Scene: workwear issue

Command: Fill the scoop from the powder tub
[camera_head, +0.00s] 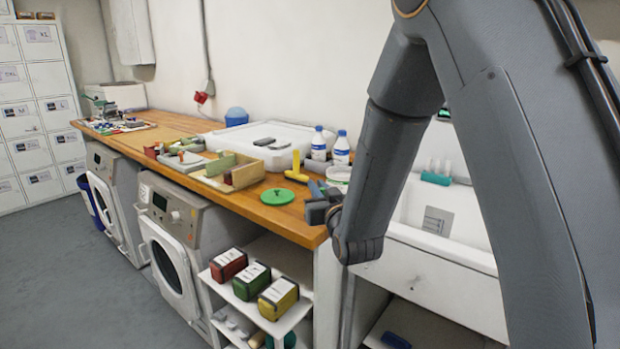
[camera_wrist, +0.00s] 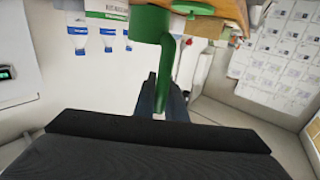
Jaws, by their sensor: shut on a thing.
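My gripper (camera_wrist: 164,100) is shut on the handle of a green scoop (camera_wrist: 152,24); the scoop's cup shows at the top of the wrist view. In the head view my gripper (camera_head: 318,205) is over the right front end of the wooden counter, and the scoop is hard to make out there. A white tub (camera_head: 340,174), likely the powder tub, stands just behind my gripper, partly hidden by my arm. A white container with a green band (camera_wrist: 106,14) shows beside the scoop in the wrist view. I cannot see inside the scoop or tub.
A green round lid (camera_head: 277,196) lies on the counter (camera_head: 262,215). A wooden tray (camera_head: 228,172) is further left. A white sink (camera_head: 440,245) is at right.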

